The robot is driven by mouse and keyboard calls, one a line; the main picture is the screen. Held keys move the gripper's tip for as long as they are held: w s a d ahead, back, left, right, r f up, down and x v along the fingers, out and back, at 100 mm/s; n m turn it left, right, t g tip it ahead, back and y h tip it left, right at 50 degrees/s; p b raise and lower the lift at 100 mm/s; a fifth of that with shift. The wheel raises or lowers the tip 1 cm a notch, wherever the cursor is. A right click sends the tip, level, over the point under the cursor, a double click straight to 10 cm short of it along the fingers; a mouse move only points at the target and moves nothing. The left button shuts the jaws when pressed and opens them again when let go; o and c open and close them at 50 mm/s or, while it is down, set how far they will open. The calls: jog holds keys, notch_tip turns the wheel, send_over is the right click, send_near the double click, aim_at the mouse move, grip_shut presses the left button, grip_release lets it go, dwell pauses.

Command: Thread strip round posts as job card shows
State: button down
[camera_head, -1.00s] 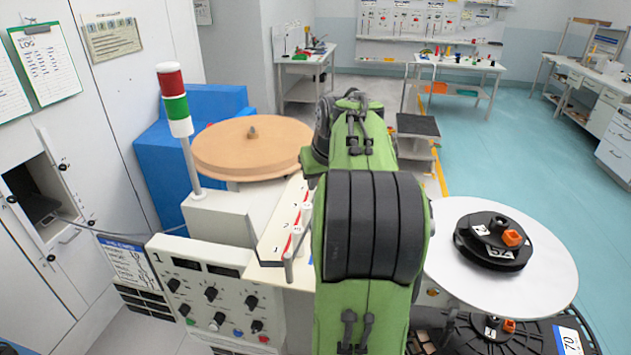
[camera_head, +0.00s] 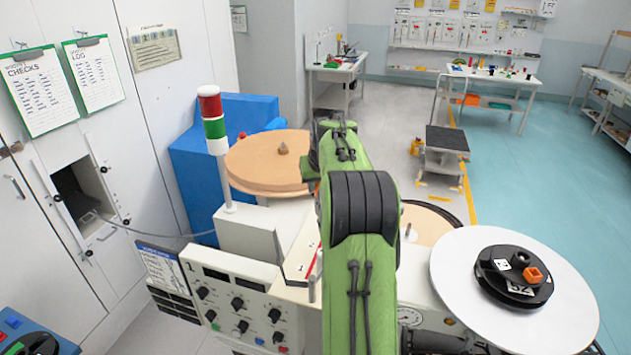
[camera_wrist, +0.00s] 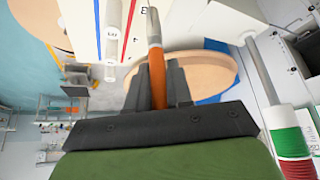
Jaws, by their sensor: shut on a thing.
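My gripper (camera_wrist: 155,85) is shut on an orange rod-like piece (camera_wrist: 157,72) with a grey-brown end; in the wrist view it points up toward a white panel (camera_wrist: 170,12). In the head view my green arm hides the gripper. The panel (camera_head: 300,245) carries a red line and lies partly behind my arm. A pale post (camera_wrist: 112,38) with small lettering stands left of the held piece in the wrist view. The tan disc (camera_head: 262,165) sits behind the panel. A printed card (camera_head: 163,268) hangs left of the console; its content is too small to read. I cannot make out the strip's path.
A console with knobs (camera_head: 240,305) stands in front. A red, white and green signal lamp (camera_head: 213,120) rises beside the tan disc. A white disc (camera_head: 455,275) bearing a black hub (camera_head: 515,290) is at right. A blue block (camera_head: 195,165) is behind. Open floor (camera_head: 530,185) lies beyond.

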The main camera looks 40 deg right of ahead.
jog(key=s+d+r, duration=0.1)
jog(key=s+d, duration=0.5)
jog(key=s, duration=1)
jog(key=s+d+r+p, duration=0.1)
jog(key=s+d, duration=0.5)
jog(key=s, duration=1)
jog(key=s+d+r+p, duration=0.1)
jog(key=s+d, duration=0.5)
jog(key=s, duration=1.1)
jog(key=shift+d, duration=0.2)
jog(key=shift+r, duration=0.1)
jog(key=shift+f, duration=0.2)
jog(key=shift+s+f+b, duration=0.1)
jog(key=shift+f+b, duration=1.75)
jog(key=shift+f, duration=0.2)
